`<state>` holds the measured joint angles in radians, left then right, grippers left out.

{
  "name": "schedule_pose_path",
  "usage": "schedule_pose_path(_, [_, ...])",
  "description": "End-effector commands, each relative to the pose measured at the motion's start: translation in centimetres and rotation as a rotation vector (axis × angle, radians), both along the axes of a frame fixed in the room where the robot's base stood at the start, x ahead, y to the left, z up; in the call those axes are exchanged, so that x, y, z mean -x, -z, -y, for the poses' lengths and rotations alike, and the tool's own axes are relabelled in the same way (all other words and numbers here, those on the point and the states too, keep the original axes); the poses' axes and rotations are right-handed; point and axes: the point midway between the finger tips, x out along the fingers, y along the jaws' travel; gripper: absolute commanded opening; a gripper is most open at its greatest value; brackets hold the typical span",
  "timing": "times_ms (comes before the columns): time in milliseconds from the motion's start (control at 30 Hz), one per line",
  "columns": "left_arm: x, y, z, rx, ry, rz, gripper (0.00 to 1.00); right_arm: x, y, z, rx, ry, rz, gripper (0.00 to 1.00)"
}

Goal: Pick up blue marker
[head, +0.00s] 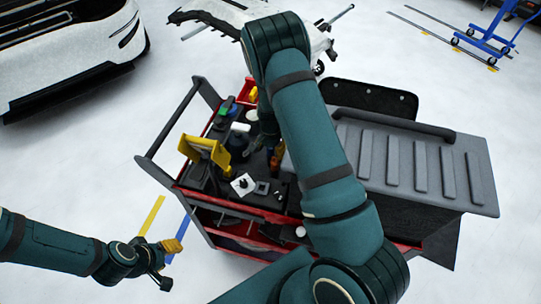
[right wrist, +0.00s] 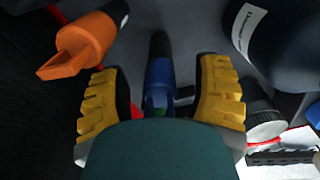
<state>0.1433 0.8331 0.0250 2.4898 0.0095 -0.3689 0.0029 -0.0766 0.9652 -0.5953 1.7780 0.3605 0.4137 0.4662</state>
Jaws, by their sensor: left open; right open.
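A blue cylinder with a dark end, which looks like the blue marker (right wrist: 159,76), shows in the right wrist view. It lies between the two yellow fingertips of my right gripper (right wrist: 160,100), with gaps on both sides. The right gripper is open; its lower part and the marker's near end are hidden behind a teal surface. In the head view my right arm hides most of this gripper over the cart, and I cannot make out the marker there. My left gripper (head: 170,262) is open and empty, left of the cart above the floor.
An orange nozzle-like piece (right wrist: 85,46) is left of the right gripper, and a dark labelled bottle (right wrist: 285,45) and white-capped item (right wrist: 264,122) are right. The cart (head: 264,207) has a crowded black top and a grey ribbed lid (head: 410,165).

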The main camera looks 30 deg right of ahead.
Motion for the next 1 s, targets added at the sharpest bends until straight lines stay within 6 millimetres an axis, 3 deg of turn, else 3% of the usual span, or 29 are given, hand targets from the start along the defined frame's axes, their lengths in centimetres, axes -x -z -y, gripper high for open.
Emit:
schedule_pose_path(133, [0.0,0.0,0.0,0.0,0.0,0.0,0.47,0.0,0.0,0.0,0.0,0.0,0.0,0.65])
schedule_pose_path(300, [0.0,0.0,0.0,0.0,0.0,0.0,0.47,0.0,-0.1,0.0,0.0,0.0,0.0,0.06])
schedule_pose_path(333, [0.0,0.0,0.0,0.0,0.0,0.0,0.47,0.0,-0.1,0.0,0.0,0.0,0.0,0.0])
schedule_pose_path(733, [0.0,0.0,0.0,0.0,0.0,0.0,0.47,0.0,-0.4,0.0,0.0,0.0,0.001,0.0])
schedule_pose_path(867, [0.0,-0.2,0.0,0.0,0.0,0.0,0.47,-0.1,-2.0,0.0,0.001,-0.001,0.004,0.0])
schedule_pose_path(1000, [0.0,-0.5,0.0,0.001,0.0,0.0,0.47,-0.1,-4.8,0.0,0.001,-0.002,0.005,0.0])
